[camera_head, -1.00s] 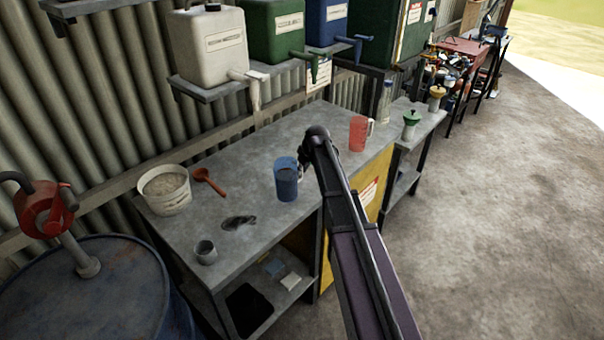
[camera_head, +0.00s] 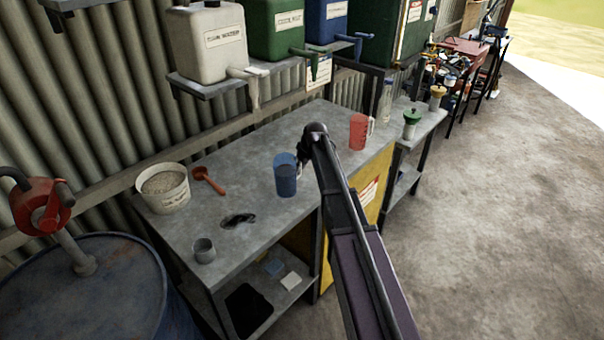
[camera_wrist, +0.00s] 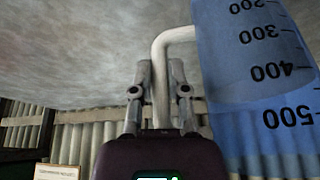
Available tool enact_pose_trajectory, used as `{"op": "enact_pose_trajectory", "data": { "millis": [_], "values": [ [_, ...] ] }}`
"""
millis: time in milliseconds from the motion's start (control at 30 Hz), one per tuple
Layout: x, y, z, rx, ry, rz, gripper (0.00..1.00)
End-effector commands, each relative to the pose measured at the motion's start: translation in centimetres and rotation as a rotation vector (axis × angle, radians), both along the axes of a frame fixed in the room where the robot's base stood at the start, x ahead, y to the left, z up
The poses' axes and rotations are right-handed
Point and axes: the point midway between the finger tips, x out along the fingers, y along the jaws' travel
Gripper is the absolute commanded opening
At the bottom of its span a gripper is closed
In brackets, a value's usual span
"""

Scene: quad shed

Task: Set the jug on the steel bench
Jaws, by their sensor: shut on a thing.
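A blue see-through jug (camera_head: 286,178) with something dark inside is upright over the middle of the grey steel bench (camera_head: 235,190). I cannot tell whether its base touches the bench top. My gripper (camera_wrist: 160,72) is shut on the jug's pale handle (camera_wrist: 168,42) in the wrist view. There the jug (camera_wrist: 255,90) fills the right side, its scale marks upside down. In the head view my arm hides most of the gripper, just right of the jug. A red jug (camera_head: 358,133) stands farther right on the bench.
On the bench are a white bucket (camera_head: 165,196), an orange scoop (camera_head: 207,180), dark goggles (camera_head: 238,220) and a grey cup (camera_head: 204,250). A shelf with a white canister (camera_head: 207,45) hangs above. A blue drum (camera_head: 95,280) stands left. Bare bench surrounds the blue jug.

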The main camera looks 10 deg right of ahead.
Motion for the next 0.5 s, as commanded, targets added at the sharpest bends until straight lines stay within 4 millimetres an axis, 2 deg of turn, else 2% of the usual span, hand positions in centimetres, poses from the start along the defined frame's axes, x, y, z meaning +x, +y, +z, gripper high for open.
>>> {"op": "enact_pose_trajectory", "data": {
  "millis": [33,200,500],
  "values": [
    [0.0,0.0,-0.9,0.001,-0.001,-0.001,0.00],
    [0.0,0.0,-1.8,0.000,-0.001,0.000,0.00],
    [0.0,0.0,-1.9,0.001,-0.001,0.000,0.00]
  ]
}}
